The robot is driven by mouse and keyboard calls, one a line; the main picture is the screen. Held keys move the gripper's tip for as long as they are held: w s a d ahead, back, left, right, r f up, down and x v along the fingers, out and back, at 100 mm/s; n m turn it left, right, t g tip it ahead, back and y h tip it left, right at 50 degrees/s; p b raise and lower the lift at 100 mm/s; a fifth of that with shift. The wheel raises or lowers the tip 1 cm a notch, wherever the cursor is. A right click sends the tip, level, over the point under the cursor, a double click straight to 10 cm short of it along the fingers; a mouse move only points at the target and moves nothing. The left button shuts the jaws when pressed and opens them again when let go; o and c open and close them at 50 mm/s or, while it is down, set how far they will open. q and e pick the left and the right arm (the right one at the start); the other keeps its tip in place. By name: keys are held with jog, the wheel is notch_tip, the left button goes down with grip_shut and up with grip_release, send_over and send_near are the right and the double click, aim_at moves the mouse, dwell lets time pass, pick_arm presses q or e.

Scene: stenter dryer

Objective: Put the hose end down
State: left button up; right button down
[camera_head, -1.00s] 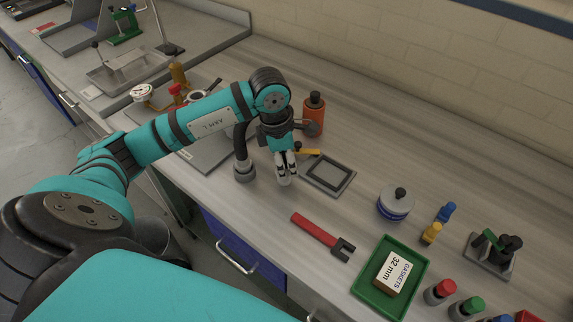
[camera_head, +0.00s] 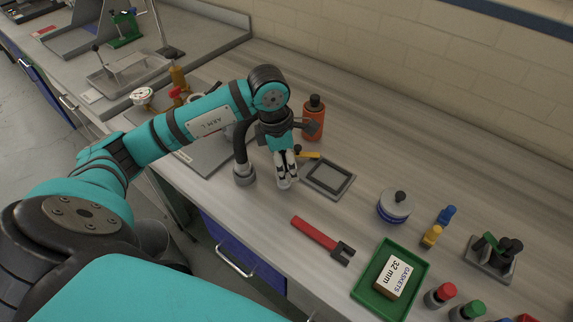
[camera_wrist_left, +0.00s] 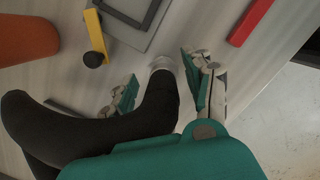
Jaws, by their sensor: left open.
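The black hose (camera_head: 240,140) curves down beside my left arm. Its grey hose end (camera_head: 244,174) stands on the bench top, near the front edge. In the left wrist view the hose (camera_wrist_left: 150,108) and its pale end (camera_wrist_left: 163,64) show in line with the gap between the fingers. My left gripper (camera_head: 287,172) points down with open jaws, just right of the hose end in the head view, with a small gap between them there. It also shows in the left wrist view (camera_wrist_left: 162,90). My right gripper is not in view.
A grey framed plate (camera_head: 328,177) and a yellow-handled tool (camera_head: 308,155) lie right of the gripper. An orange bottle (camera_head: 313,120) stands behind. A red wrench (camera_head: 322,240) and a green tray (camera_head: 362,292) with a gasket box (camera_head: 393,277) lie to the front right.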

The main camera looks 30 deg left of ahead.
pick_arm(q)
jog(key=r, duration=0.3)
jog(key=a+r, duration=0.1)
jog(key=r, duration=0.3)
jog(key=s+r+b, duration=0.1)
jog(key=r, duration=0.2)
jog(key=shift+s+a+r, duration=0.1)
jog(key=shift+a+r, duration=0.05)
jog(key=shift+r, duration=0.25)
jog(key=shift+f, duration=0.1)
